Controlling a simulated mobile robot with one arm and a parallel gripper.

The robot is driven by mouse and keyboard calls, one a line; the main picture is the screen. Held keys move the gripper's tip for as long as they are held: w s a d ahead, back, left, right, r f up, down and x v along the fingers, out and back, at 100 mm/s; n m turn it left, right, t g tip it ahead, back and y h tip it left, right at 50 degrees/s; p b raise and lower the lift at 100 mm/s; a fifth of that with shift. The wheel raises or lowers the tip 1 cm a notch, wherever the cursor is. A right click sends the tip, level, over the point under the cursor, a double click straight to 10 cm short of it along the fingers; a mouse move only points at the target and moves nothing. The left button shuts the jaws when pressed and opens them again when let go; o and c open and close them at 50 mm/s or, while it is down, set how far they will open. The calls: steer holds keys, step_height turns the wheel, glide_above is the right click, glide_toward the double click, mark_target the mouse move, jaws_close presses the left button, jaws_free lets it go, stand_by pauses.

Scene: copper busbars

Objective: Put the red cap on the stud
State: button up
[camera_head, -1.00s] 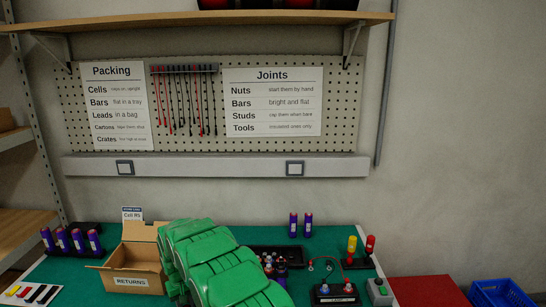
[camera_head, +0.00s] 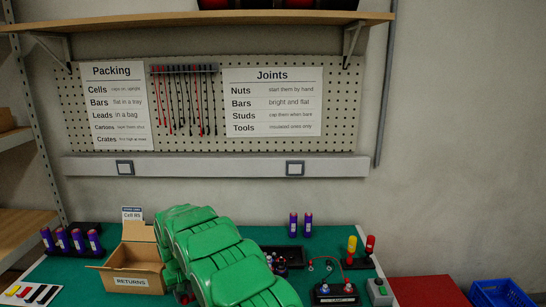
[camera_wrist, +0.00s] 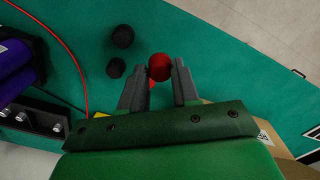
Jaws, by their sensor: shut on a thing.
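The red cap (camera_wrist: 159,67) is between the fingertips of my gripper (camera_wrist: 160,75) in the wrist view, held above the green mat. A smaller red patch (camera_wrist: 153,85) shows just behind it between the fingers; I cannot tell what it is. A black block (camera_wrist: 30,117) with several silver stud ends lies at the left of the wrist view, apart from the gripper. I cannot tell which stud is the task's. In the head view my green arm hides the gripper and the cap.
Purple cells (camera_wrist: 14,65) and a red lead (camera_wrist: 75,60) are at left. In the head view, the returns box (camera_head: 130,268) stands left of my arm and a black tray (camera_head: 292,256) right of it.

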stand_by(0.4)
steer(key=s+d+r+m, duration=0.1)
steer(key=d+r+m, duration=0.15)
steer(key=d, duration=1.25)
steer(key=d+r+m, duration=0.2)
steer(key=d+r, duration=0.1)
steer(key=d, duration=1.1)
steer(key=s+d+r+m, duration=0.1)
steer(key=d+r+m, duration=0.15)
steer(key=d, duration=1.25)
steer(key=shift+n, duration=0.5)
steer(key=w+a+r, duration=0.2)
steer(key=w+a, duration=0.2)
steer(key=w+a+r, duration=0.3)
steer(key=w, duration=0.1)
steer(key=w+a+r, duration=0.3)
steer(key=w+a, duration=0.1)
steer(key=w, duration=0.1)
steer(key=shift+a, duration=0.3)
steer(key=shift+f, duration=1.9)
steer(key=shift+r, duration=0.1)
steer(key=shift+m, duration=0.3)
